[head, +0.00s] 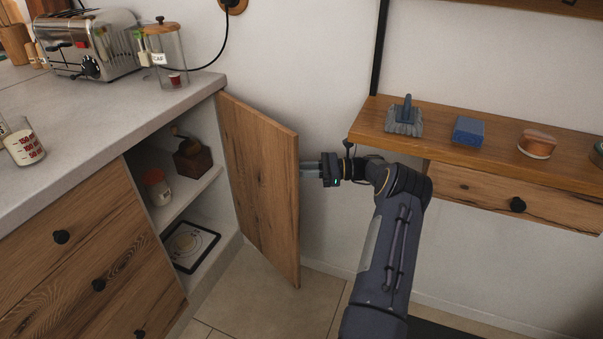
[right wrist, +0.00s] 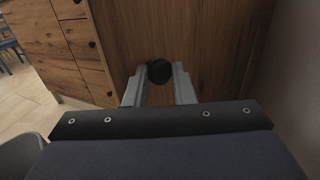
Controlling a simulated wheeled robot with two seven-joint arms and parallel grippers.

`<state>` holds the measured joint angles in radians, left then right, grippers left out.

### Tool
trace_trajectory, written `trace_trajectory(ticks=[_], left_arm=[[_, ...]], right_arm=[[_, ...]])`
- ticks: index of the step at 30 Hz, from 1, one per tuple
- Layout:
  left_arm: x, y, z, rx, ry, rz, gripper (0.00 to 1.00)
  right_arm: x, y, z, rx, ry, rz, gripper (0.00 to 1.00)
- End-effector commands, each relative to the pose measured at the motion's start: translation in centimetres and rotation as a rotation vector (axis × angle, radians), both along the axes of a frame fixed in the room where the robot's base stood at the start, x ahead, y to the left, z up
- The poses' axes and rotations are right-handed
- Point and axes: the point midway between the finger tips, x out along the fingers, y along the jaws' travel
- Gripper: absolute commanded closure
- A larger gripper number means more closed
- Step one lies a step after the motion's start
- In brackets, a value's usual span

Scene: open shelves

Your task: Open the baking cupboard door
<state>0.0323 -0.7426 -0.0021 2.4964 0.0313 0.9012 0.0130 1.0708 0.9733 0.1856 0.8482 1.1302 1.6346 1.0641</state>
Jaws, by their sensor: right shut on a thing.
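The cupboard door (head: 258,180) is a wooden panel standing swung open at the end of the counter. The open cupboard (head: 218,205) shows its shelves to the left of the door. My right gripper (head: 308,168) is at the door's far face, to the right of it in the head view. In the right wrist view the fingers of my right gripper (right wrist: 158,85) are shut on the black round door knob (right wrist: 159,71), with the door panel (right wrist: 190,35) right behind it. The knob is hidden in the head view. My left gripper is not in view.
Inside the cupboard are a wooden grinder (head: 193,158), a jar (head: 157,187) and a scale-like item (head: 190,246). A toaster (head: 92,45) and glass jar (head: 165,55) stand on the counter.

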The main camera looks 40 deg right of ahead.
Motion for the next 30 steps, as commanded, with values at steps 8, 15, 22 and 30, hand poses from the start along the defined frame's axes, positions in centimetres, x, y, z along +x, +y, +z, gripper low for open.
trace_trajectory(ticks=[8,15,22,30], left_arm=[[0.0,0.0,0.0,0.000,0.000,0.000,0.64],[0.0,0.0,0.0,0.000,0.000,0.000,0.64],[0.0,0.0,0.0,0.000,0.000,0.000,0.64],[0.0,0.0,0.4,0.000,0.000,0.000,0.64]], right_arm=[[1.3,0.4,0.7,0.003,-0.020,-0.012,1.00],[1.4,0.4,0.7,0.003,-0.020,-0.012,0.57],[1.3,0.4,0.7,0.002,-0.020,-0.012,0.53],[-0.8,-1.8,0.7,-0.001,-0.018,-0.014,0.53]])
